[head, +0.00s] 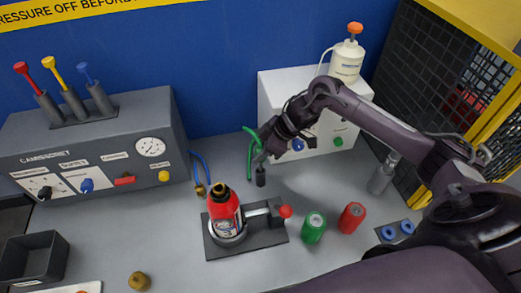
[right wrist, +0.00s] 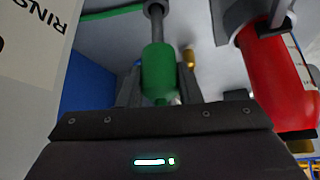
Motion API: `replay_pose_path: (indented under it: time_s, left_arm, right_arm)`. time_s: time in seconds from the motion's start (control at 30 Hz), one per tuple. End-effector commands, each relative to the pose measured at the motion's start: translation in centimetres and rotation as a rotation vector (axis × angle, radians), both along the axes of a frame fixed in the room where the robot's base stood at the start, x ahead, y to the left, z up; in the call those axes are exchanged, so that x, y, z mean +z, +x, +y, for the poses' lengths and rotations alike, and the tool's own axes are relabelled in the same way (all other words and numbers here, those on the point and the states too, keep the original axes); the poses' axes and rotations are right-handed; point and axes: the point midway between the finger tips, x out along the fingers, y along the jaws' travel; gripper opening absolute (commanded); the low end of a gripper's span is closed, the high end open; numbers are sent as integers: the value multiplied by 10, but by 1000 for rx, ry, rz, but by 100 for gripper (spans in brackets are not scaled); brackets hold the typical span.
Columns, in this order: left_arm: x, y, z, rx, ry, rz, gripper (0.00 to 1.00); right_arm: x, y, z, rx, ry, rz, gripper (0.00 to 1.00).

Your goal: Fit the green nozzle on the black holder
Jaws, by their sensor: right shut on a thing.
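The green nozzle (right wrist: 158,72) sits between the fingers of my right gripper (right wrist: 160,92), which is shut on it. Its thin grey tip points away from the gripper towards the black holder (right wrist: 155,7). The tip meets the holder's round top in the right wrist view; I cannot tell how far inside it is. The fingers mostly hide the nozzle there. A green hose (head: 250,145) loops beside the gripper. My left gripper is not in view.
A red extinguisher (head: 223,211) stands in a clamp just left of the holder. Green (head: 313,228) and red (head: 352,217) cylinders stand at the right. A blue hose (head: 198,170) hangs at the left. The white cabinet (head: 352,122) is behind the gripper.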

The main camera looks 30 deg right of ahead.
Motion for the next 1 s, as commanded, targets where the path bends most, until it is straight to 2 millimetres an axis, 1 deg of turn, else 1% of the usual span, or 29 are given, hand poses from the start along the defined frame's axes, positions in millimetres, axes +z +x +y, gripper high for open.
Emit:
replay_pose_path:
  time_s: [0.03, 0.7, 1.0]
  left_arm:
    - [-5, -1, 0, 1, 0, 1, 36]
    - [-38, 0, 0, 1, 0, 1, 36]
    - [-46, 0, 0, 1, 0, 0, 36]
  right_arm:
    - [-5, 0, 0, 0, 0, 0, 6]
    - [-39, 0, 0, -1, 0, -1, 6]
    - [-53, 0, 0, -1, 0, 0, 6]
